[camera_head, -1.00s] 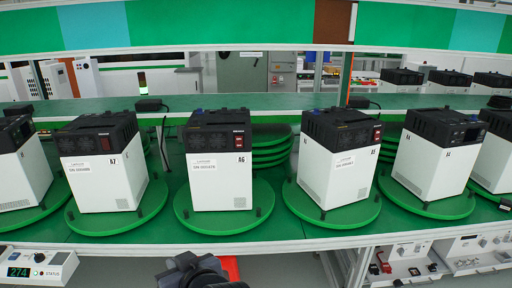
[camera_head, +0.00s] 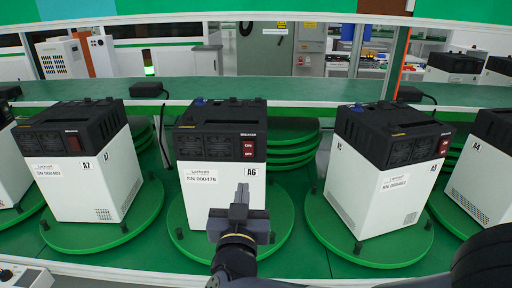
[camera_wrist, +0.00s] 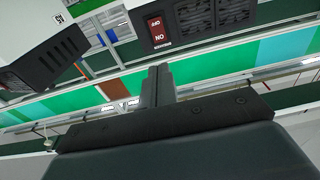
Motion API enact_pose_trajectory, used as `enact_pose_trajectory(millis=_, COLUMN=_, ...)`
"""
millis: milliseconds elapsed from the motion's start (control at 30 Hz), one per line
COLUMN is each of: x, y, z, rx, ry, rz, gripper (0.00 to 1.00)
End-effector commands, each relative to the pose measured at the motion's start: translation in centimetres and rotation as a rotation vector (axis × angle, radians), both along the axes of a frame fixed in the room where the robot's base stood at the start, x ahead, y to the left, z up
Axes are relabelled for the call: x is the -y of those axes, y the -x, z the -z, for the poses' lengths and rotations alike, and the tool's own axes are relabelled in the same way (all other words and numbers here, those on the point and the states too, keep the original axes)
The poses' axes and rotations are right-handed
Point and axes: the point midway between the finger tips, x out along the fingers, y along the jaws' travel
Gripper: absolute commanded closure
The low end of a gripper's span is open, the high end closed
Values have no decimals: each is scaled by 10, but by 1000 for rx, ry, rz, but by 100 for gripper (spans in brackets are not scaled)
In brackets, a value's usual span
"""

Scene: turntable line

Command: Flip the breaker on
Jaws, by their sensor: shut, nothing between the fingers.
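The device labelled A6 (camera_head: 205,178) is a white box with a black top, standing on a round green turntable (camera_head: 183,238). Its red breaker switch (camera_head: 249,149) is on the right of the black front, under the word BREAKER. The switch also shows in the wrist view (camera_wrist: 156,31), where the picture is turned over. My gripper (camera_head: 239,190) is shut and empty, pointing up in front of the lower right of A6. In the wrist view its fingers (camera_wrist: 158,72) end short of the switch, apart from it. The switch's tilt is too small to tell.
Device A7 (camera_head: 85,180) stands on its own turntable to the left, and device A5 (camera_head: 378,190) to the right. A stack of green discs (camera_head: 290,150) stands behind A6. A black adapter (camera_head: 148,90) lies on the back shelf.

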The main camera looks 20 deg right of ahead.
Motion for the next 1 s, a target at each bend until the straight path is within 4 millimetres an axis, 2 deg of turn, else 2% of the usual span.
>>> enact_pose_trajectory(millis=467, x=3, y=-6, z=-2, rx=2, ry=-1, rz=5, gripper=100)
enact_pose_trajectory(millis=667, x=11, y=-30, z=-5, rx=0, ry=0, rz=7, gripper=100)
enact_pose_trajectory(millis=1000, x=31, y=-91, z=-13, rx=-1, ry=1, rz=6, gripper=100)
